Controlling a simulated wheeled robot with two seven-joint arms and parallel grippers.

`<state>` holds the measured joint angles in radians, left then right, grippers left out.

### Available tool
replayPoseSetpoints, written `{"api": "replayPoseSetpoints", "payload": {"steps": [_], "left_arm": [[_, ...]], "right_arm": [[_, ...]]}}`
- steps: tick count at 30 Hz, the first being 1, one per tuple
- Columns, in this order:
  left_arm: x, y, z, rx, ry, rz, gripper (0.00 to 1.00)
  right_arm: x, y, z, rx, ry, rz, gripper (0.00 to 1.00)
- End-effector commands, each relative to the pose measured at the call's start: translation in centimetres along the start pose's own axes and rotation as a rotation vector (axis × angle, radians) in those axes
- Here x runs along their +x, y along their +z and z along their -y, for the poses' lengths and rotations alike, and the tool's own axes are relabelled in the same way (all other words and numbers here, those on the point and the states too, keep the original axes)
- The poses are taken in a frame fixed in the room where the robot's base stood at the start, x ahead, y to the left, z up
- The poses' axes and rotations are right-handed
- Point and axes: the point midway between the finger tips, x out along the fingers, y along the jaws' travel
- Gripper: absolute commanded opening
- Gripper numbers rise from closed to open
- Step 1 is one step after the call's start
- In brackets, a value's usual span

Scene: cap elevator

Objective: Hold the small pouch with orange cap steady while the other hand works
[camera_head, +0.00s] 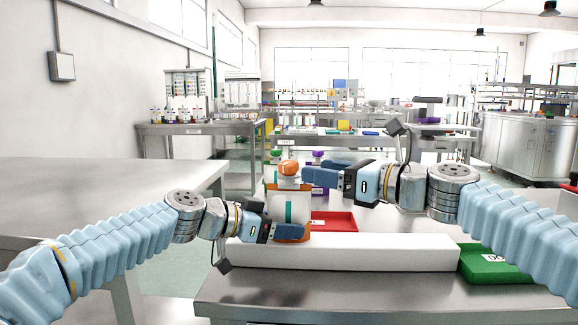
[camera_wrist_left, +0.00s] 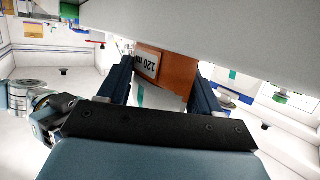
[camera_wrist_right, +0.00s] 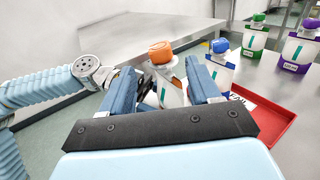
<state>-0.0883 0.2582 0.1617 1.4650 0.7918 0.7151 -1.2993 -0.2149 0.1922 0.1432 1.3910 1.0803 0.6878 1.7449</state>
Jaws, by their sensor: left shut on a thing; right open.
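The small pouch (camera_head: 289,208) is white with a teal stripe, an orange cap (camera_head: 289,168) on top and an orange base. It stands upright behind the white block. My left gripper (camera_head: 268,231) is shut on its lower part; in the left wrist view the orange base (camera_wrist_left: 165,68) with a "120 ml" label sits between the fingers. My right gripper (camera_head: 322,180) is open and empty, just right of the cap at about its height. In the right wrist view the cap (camera_wrist_right: 160,52) shows beyond the open fingers, apart from them.
A long white block (camera_head: 345,252) lies in front of the pouch. A red tray (camera_head: 335,222) is behind it and a green tray (camera_head: 490,264) at its right. Pouches with green (camera_wrist_right: 259,18), purple (camera_wrist_right: 311,24) and blue (camera_wrist_right: 221,46) caps stand further back.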

Motion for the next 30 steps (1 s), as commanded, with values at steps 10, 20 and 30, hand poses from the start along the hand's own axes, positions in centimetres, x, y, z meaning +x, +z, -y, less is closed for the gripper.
{"api": "replayPoseSetpoints", "payload": {"steps": [10,20,30], "left_arm": [[0.0,0.0,0.0,0.000,0.000,0.000,0.47],[0.0,0.0,0.0,0.000,0.000,0.000,0.47],[0.0,0.0,0.0,0.000,0.000,0.000,0.47]], "right_arm": [[7.0,0.0,0.1,-0.002,-0.001,0.000,0.62],[8.5,0.0,0.2,-0.002,-0.005,0.000,0.62],[8.5,0.0,0.2,-0.002,-0.005,0.000,0.29]]}}
